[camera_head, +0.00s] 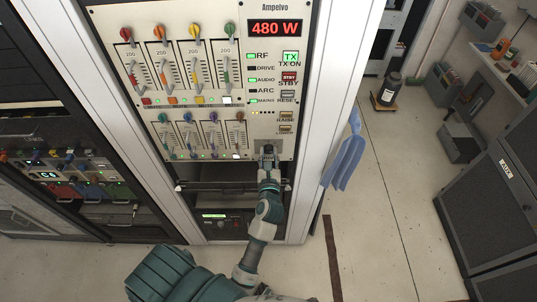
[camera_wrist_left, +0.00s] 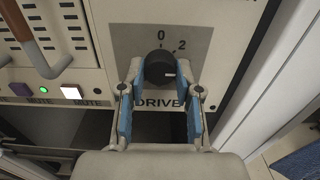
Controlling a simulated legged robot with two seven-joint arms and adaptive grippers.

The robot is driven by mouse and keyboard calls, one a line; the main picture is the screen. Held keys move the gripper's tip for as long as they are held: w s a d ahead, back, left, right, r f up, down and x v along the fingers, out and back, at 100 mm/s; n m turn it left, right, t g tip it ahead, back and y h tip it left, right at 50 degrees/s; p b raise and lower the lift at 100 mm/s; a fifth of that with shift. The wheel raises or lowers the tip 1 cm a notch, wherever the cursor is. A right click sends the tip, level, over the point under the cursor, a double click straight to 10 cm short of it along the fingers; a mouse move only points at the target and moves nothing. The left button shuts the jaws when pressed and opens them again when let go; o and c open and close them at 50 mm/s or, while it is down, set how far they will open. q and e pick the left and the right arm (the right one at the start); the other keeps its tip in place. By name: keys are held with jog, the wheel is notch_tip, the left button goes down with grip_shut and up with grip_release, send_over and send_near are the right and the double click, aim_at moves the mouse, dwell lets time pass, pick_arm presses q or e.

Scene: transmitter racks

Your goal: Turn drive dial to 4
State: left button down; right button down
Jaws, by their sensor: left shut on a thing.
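The drive dial (camera_wrist_left: 158,65) is a round black knob on a grey plate above the word DRIVE in the left wrist view. Its white mark points right and slightly down, past the printed 2. The 0 and 2 show above it; any further numbers are hidden by the fingers. My left gripper (camera_wrist_left: 160,75) is shut on the dial, a blue-padded finger on each side. In the head view, my left gripper (camera_head: 267,153) is at the lower right of the panel and covers most of the dial. My right gripper is not in view.
A brown-handled lever (camera_wrist_left: 30,40) stands left of my gripper. A blue cloth-like thing (camera_head: 343,155) hangs on the rack's right side.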

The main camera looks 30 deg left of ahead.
pick_arm(q)
jog(key=shift+f, duration=0.2)
jog(key=c, duration=1)
grip_release()
jog(key=shift+o, duration=1.1)
jog(key=shift+d+r, duration=0.1)
jog(key=shift+r, duration=0.05)
jog(key=v, duration=1.2)
jog(key=shift+d, duration=0.1)
